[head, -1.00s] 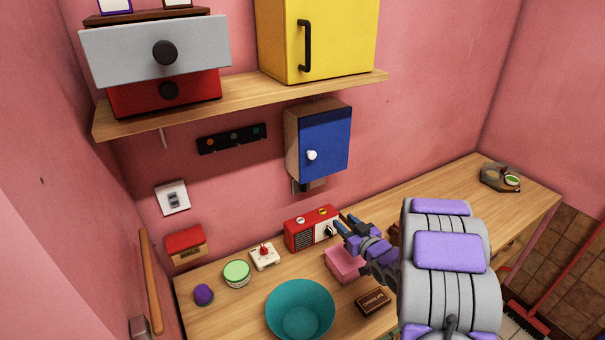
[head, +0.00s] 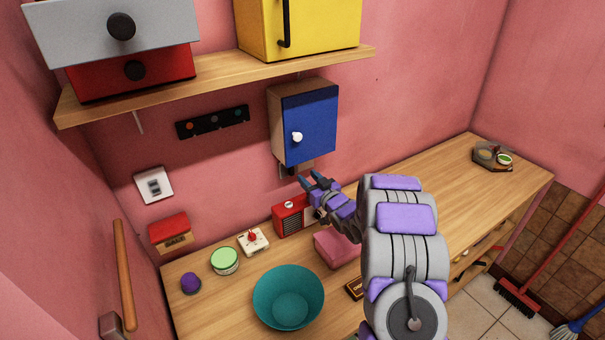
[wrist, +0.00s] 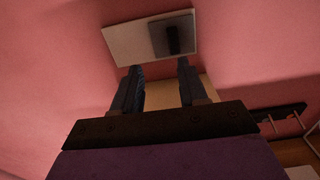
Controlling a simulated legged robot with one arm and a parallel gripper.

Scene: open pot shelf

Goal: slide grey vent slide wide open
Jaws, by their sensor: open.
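In the wrist view a pale wall plate (wrist: 125,42) carries a square grey slide (wrist: 158,38) at its right part, with a dark upright knob (wrist: 174,40) on it. The rest of the plate is bare. My gripper (wrist: 160,68) is open and empty. Its two fingertips point at the plate, just short of its near edge in the picture. In the head view my gripper (head: 310,178) is just below the blue-doored cabinet (head: 309,127). There the cabinet and my gripper hide most of the plate. I cannot tell contact.
A red radio (head: 290,215) and a pink box (head: 337,248) stand on the counter beneath my gripper. A teal bowl (head: 288,298) is nearer. A black hook strip (head: 213,121) hangs left of the cabinet. The counter's right part is mostly clear.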

